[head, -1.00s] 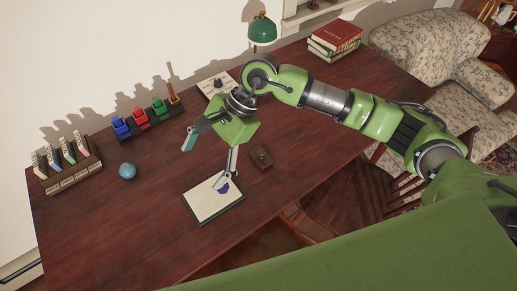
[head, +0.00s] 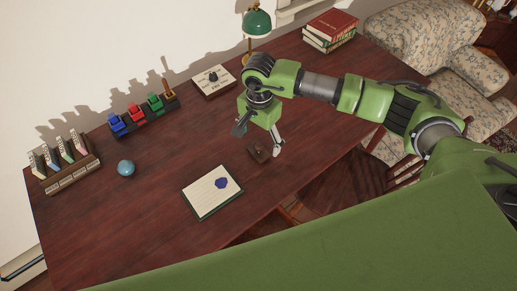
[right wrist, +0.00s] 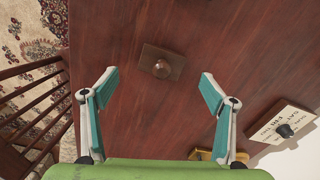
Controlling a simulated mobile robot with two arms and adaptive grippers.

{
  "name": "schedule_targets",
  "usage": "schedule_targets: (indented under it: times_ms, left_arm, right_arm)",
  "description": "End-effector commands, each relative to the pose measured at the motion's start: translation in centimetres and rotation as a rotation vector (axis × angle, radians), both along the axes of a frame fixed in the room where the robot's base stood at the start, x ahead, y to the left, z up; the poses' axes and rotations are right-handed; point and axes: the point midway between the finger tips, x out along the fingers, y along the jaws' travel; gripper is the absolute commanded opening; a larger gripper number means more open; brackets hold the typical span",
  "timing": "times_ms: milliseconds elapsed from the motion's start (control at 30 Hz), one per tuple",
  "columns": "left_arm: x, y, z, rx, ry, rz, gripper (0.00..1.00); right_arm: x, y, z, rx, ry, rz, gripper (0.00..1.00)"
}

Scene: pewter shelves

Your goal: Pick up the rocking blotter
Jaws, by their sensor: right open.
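The rocking blotter (head: 263,157), a small dark brown wooden block with a round knob, lies on the desk right of the notepad. In the right wrist view the blotter (right wrist: 148,58) shows whole, its knob on top, just beyond and between the fingertips. My right gripper (head: 258,143) is above the blotter, fingers spread and empty; part of the blotter is hidden behind it in the head view. In the right wrist view the gripper's (right wrist: 159,84) teal-tipped fingers stand wide apart, one on each side. My left gripper is not in view.
A notepad with a blue blot (head: 205,199) lies left of the blotter. A blue ball (head: 126,168), card rack (head: 72,176), coloured stamps (head: 136,114), white-topped box with knob (head: 209,86), green lamp (head: 257,23) and books (head: 330,35) stand farther off. A chair (right wrist: 30,110) adjoins the desk edge.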

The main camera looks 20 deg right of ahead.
Motion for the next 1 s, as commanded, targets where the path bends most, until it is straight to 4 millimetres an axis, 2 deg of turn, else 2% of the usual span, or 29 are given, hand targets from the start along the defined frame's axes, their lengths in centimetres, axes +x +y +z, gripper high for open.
schedule_targets:
  times_ms: [200, 333, 633, 800, 1000]
  left_arm:
    - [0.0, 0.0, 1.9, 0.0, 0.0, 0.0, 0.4]
    - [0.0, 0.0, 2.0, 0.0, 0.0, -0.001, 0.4]
    - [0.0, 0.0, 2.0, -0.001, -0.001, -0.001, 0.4]
    - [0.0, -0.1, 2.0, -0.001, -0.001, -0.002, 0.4]
    - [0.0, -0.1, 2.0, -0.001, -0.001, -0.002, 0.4]
  right_arm:
    - [0.2, 0.0, -2.7, 0.0, 0.005, -0.002, 0.78]
    - [0.3, 0.1, -4.4, 0.001, 0.002, -0.001, 0.78]
    - [0.4, 0.0, -5.0, 0.001, 0.001, 0.0, 0.78]
    - [0.4, 0.0, -5.0, 0.001, 0.001, 0.0, 0.34]
    - [0.4, 0.0, -5.0, 0.001, 0.001, 0.0, 0.33]
